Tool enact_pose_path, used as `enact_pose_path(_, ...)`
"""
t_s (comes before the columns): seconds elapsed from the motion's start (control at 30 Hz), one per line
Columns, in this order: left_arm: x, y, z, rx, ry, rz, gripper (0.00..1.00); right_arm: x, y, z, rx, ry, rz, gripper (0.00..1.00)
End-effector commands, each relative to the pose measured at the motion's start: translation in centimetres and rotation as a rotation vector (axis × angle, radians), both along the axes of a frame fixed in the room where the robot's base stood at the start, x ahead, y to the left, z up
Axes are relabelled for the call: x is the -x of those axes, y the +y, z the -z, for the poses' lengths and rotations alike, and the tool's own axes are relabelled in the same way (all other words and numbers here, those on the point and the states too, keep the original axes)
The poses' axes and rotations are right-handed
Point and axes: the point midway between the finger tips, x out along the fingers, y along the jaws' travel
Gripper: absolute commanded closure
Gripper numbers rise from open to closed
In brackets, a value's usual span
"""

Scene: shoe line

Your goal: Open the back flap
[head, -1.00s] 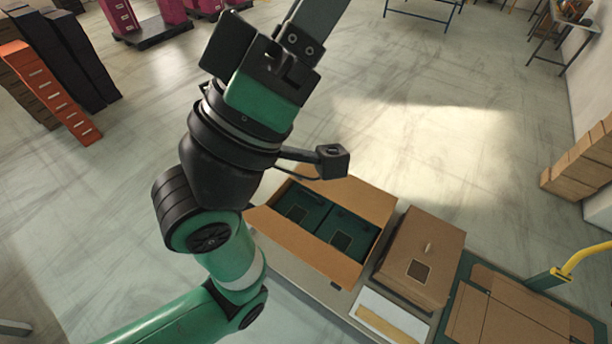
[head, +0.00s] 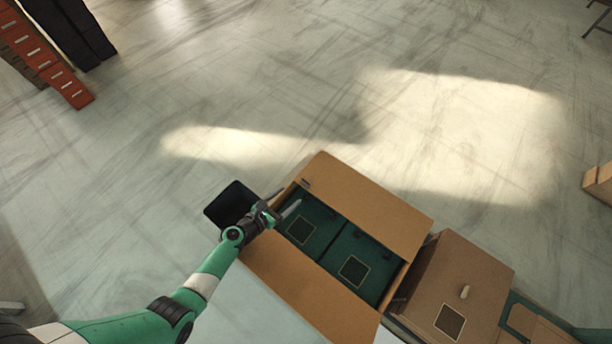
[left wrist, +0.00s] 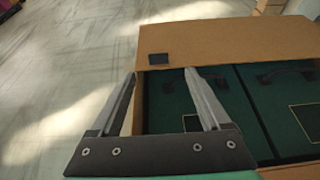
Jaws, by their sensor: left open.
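An open cardboard box (head: 325,305) holds two dark green boxes (head: 354,270) side by side. Its back flap (head: 385,205) stands away from the opening along the far side, so the contents show; its exact angle I cannot tell. The flap also fills the upper right of the left wrist view (left wrist: 235,40), with a small dark patch near its left end. My left gripper (head: 292,206) is at the box's left end. In the left wrist view its fingers (left wrist: 162,74) are spread, with nothing between them, and the right finger overlaps the opening. I cannot tell whether it touches the box.
A closed brown box (head: 462,275) stands close to the right of the open box. Another cardboard piece (head: 535,325) lies at the lower right. Orange and dark stacks (head: 45,60) are far off at the upper left.

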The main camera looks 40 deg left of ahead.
Motion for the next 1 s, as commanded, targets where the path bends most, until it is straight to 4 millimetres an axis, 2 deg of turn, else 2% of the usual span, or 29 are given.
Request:
enact_pose_path(0.03, 0.2, 0.4, 0.5, -0.001, 0.001, -0.009, 0.20, 0.0, 0.0, 0.4, 0.001, -0.001, 0.001, 0.61)
enact_pose_path(0.17, 0.0, 0.6, 0.2, -0.003, -0.002, -0.011, 0.20, 0.0, 0.0, 0.3, 0.001, -0.001, 0.001, 0.61)
enact_pose_path(0.27, -0.8, 0.6, 0.6, -0.004, -0.004, -0.008, 0.20, 0.0, 0.0, 0.9, 0.000, -0.001, 0.000, 0.61)
enact_pose_path(0.7, -9.1, 1.4, 4.4, -0.005, -0.005, -0.007, 0.20, 0.0, 0.0, 6.9, 0.000, 0.000, 0.000, 0.61)
enact_pose_path(0.8, -10.2, 1.5, 4.6, -0.006, -0.004, -0.008, 0.20, 0.0, 0.0, 7.6, 0.000, 0.000, 0.000, 0.61)
enact_pose_path(1.0, -10.8, 1.5, 4.5, -0.006, -0.003, -0.008, 0.20, 0.0, 0.0, 7.7, 0.000, -0.001, 0.000, 0.61)
